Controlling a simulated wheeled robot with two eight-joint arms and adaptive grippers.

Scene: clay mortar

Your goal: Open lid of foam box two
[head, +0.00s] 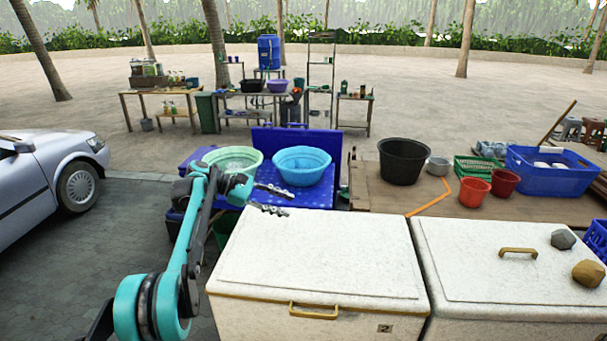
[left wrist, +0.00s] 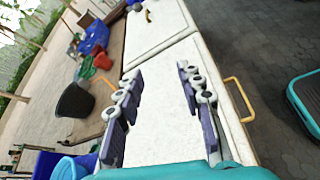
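Foam box two (head: 330,318) is a large white chest with a "2" label on its front. Its white lid (head: 330,245) lies flat and closed, with a tan handle (head: 313,311) at the front edge. In the left wrist view the lid (left wrist: 160,125) spreads below the fingers and the handle (left wrist: 239,99) is to their right. My left gripper (head: 287,205) hangs above the lid's back left part, apart from the handle. In the left wrist view its fingers (left wrist: 156,82) are spread with nothing between them. My right gripper is in neither view.
A second white box (head: 515,265) stands right beside it, with two stones (head: 563,239) on its lid. Behind are a blue table with basins (head: 302,166) and a wooden table with a black tub (head: 402,161), red buckets and a blue crate (head: 560,171). A car (head: 40,185) is at left.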

